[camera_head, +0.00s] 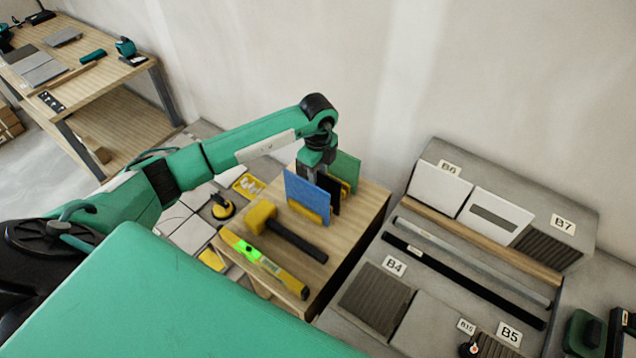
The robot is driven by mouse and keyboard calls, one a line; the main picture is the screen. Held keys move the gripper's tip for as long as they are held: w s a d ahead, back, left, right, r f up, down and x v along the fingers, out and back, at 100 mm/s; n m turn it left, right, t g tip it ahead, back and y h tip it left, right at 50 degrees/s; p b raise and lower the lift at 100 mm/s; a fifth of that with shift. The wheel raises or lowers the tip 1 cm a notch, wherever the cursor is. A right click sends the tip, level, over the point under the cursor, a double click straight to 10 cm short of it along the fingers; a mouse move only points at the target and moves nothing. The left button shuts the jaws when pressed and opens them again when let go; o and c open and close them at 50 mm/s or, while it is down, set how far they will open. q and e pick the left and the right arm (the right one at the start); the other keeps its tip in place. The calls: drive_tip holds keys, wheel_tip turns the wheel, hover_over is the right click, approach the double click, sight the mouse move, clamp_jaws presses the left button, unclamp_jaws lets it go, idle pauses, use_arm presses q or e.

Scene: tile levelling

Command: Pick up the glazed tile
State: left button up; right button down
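A blue tile (305,196) stands on edge at the far side of the wooden bench top, in a yellow and black holder (308,213). A green tile (346,168) stands upright behind it. Which of the two is the glazed tile I cannot tell for certain. My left gripper (318,172) points down from above at these tiles, close behind the blue tile's top edge. Its fingertips are largely hidden by the blue tile, so its opening and any grip do not show. My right gripper is out of view.
A black-handled yellow mallet (286,232) and a yellow spirit level (262,264) lie on the bench (362,207) in front of the tiles. A grey stand (425,262) with labelled slots, tiles and bars is to the right. A wall rises behind.

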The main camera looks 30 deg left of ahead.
use_arm(q)
drive_tip(key=shift+f, duration=0.4)
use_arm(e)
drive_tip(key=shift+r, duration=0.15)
use_arm(q)
drive_tip(key=shift+c, duration=0.4)
clamp_jaws()
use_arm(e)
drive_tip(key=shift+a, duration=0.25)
use_arm(q)
drive_tip(key=shift+w+r, duration=0.1)
